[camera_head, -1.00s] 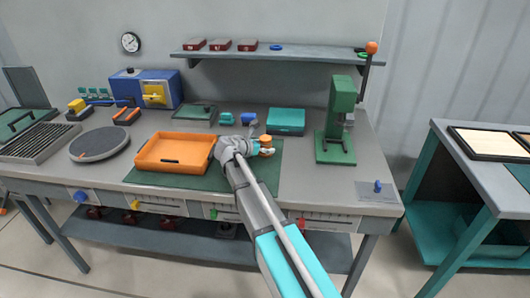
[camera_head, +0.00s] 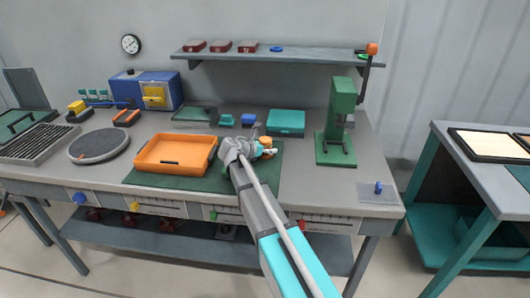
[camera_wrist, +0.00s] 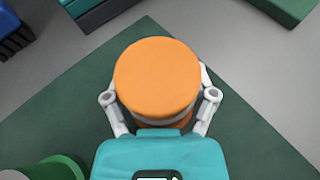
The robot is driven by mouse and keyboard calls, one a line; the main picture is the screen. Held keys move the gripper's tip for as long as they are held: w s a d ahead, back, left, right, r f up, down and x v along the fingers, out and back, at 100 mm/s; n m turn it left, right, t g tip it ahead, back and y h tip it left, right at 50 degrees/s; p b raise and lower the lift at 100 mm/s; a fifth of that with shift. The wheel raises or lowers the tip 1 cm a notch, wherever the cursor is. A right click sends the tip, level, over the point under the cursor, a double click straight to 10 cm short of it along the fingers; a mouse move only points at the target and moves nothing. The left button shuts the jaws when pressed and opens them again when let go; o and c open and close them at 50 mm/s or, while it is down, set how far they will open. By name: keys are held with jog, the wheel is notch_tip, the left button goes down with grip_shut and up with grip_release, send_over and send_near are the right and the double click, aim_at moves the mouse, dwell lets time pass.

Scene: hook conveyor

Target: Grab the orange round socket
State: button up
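The orange round socket (camera_head: 265,142) stands on the dark green mat (camera_head: 207,184), near its right end. In the wrist view the socket (camera_wrist: 157,78) fills the middle, with its round orange top, a pale band and an orange lower part. My gripper (camera_head: 262,151) is level with it, just in front. In the wrist view the fingers of my gripper (camera_wrist: 160,97) are spread, one on each side of the socket. The fingertips are partly hidden by the top, so contact is not clear.
A green round part (camera_wrist: 55,168) lies close to my gripper at lower left in the wrist view. An orange tray (camera_head: 175,168) is to the left. A teal box (camera_head: 286,121) and a blue block (camera_head: 248,119) stand behind; a green press (camera_head: 338,125) stands right.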

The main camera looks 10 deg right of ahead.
jog(key=c, duration=0.7)
jog(key=shift+r, duration=0.1)
notch_tip(320, 180, up, 3)
jog(key=p, duration=0.2)
jog(key=shift+f+p, duration=0.2)
jog(key=shift+p, duration=0.15)
jog(key=shift+c, duration=0.2)
jog(key=s+a+r+p, duration=0.2)
jog(key=s+r+p, duration=0.3)
jog(key=s, duration=0.1)
jog(key=s+a+r+p, duration=0.2)
jog(key=s+r+p, duration=0.3)
jog(key=s, duration=0.2)
jog(key=shift+s+a+r, duration=0.15)
jog(key=shift+a, duration=0.1)
